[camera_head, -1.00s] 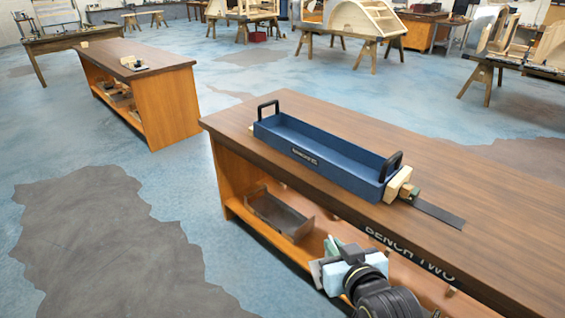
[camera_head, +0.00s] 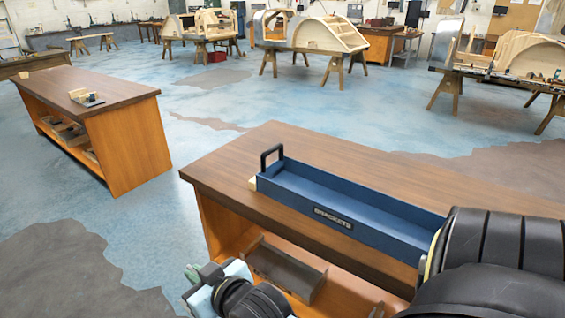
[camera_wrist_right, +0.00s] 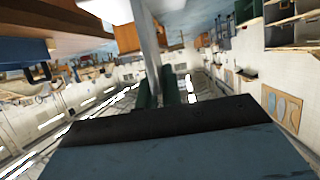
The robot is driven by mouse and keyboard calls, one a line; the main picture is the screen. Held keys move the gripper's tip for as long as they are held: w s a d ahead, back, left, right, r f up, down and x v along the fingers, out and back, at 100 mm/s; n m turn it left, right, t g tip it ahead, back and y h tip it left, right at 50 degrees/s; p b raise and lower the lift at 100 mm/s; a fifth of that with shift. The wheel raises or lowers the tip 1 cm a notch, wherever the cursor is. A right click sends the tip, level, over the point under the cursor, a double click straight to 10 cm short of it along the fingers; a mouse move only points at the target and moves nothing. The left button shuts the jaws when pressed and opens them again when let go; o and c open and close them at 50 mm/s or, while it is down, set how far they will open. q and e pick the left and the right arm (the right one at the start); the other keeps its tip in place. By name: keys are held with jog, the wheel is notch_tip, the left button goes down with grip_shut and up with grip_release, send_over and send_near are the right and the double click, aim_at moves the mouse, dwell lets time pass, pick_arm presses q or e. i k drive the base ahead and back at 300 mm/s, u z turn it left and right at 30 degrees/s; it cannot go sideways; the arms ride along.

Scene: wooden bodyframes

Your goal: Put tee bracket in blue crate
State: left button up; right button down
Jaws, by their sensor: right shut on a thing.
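The blue crate (camera_head: 360,207), labelled BRACKETS, is a long shallow tray on the wooden bench. Its left black handle shows; my right arm hides its right end. My right gripper (camera_head: 192,276), pale blue with green fingers, is in front of the bench, left of and lower than the crate in the head view. In the right wrist view the green fingers (camera_wrist_right: 158,92) are shut on a thin grey metal strip, seemingly the tee bracket (camera_wrist_right: 147,40). Its full shape is not visible. My left gripper is out of view.
The bench (camera_head: 225,175) has a shelf below holding a grey metal tray (camera_head: 285,268). A second bench (camera_head: 110,85) stands at the left with a small plate and wood block. Open floor lies between them. Sawhorses with wooden frames (camera_head: 330,35) stand behind.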

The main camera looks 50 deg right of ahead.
aim_at(351, 214)
jog(key=z, duration=0.3)
jog(key=i, duration=1.35)
jog(key=z, duration=1.6)
jog(key=i, duration=0.55)
jog(key=z, duration=0.45)
